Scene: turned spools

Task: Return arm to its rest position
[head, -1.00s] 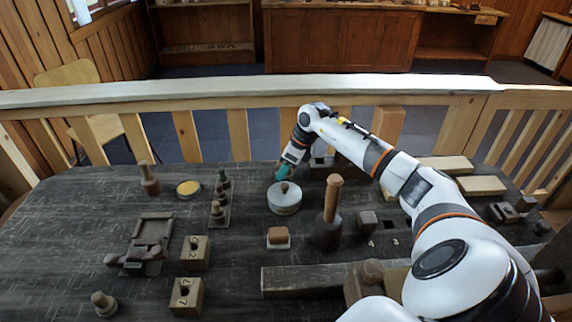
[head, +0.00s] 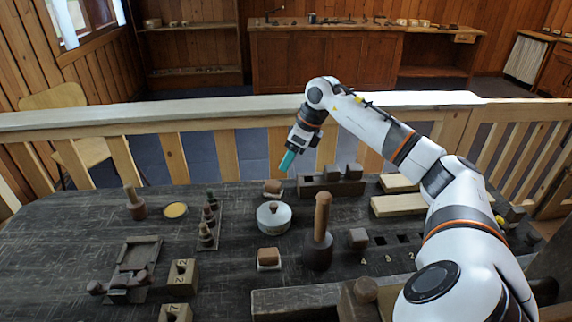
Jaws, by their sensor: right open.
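My right arm comes in from the right and arches over the dark table. Its gripper (head: 288,160), with teal fingers, points down and to the left in the air near the railing, above the back of the table. It is open with nothing seen in it, and it is apart from the objects below. Below it are a white round lidded pot (head: 273,218) with a brown knob and a small brown-topped block (head: 272,188). My left gripper is not in view.
A tall wooden-handled tool (head: 320,230) stands near the middle. Pale planks (head: 400,205) lie at right under my arm. Numbered wooden blocks (head: 182,274), spools on a small rack (head: 207,235) and a yellow disc (head: 175,210) are at left. A wooden railing (head: 230,115) runs behind the table.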

